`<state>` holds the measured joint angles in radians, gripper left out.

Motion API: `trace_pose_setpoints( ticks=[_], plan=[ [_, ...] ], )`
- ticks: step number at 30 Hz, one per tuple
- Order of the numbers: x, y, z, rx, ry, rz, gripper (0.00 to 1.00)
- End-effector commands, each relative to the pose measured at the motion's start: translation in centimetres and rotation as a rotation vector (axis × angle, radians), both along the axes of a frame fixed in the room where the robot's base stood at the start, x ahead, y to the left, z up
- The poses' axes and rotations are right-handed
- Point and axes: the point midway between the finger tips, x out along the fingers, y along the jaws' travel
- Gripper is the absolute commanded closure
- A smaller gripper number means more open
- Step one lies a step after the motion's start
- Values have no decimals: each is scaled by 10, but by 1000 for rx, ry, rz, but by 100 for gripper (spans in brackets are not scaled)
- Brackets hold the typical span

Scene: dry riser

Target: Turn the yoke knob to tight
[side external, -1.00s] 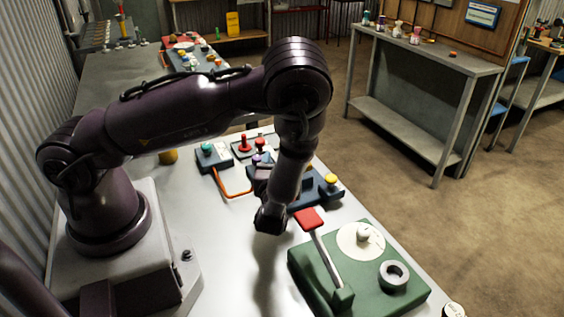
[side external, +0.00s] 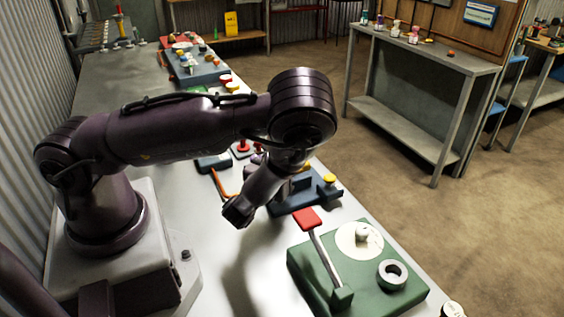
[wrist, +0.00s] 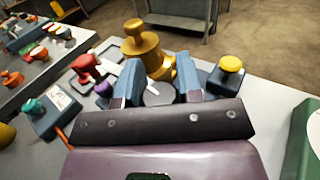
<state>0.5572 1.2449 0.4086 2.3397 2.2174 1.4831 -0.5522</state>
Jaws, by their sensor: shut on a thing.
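A stepped brass piece (wrist: 145,45), which I take to be the yoke knob, stands ahead of my gripper in the wrist view. My gripper (wrist: 158,78) has its two blue-grey fingers on either side of the brass piece's lower part and is shut on it. The exact contact is hard to see. A dark blue fixture (side external: 297,203) with a yellow knob (side external: 331,179) is on the bench beside the gripper; the yellow knob also shows in the wrist view (wrist: 230,63).
A green base (side external: 320,285) with a red-handled lever (side external: 306,218) stands nearby at right. Red (wrist: 86,66), purple (wrist: 103,88) and teal (wrist: 34,106) knobs are to the left in the wrist view. The pale bench (side external: 215,285) is bare in front.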

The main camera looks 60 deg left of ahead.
Motion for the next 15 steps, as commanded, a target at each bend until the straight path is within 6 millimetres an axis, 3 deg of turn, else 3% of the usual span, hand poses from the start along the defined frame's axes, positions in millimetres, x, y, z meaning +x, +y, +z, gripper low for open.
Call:
trace_pose_setpoints(
  ticks=[10, 11, 13, 15],
  plan=[
    [0, 0, 1, 0, -3, -18, 90],
    [0, 0, 1, 0, -3, -17, 62],
    [0, 0, 1, 0, -3, -17, 46],
    [0, 0, 1, -1, -2, -17, 41]
  ],
)
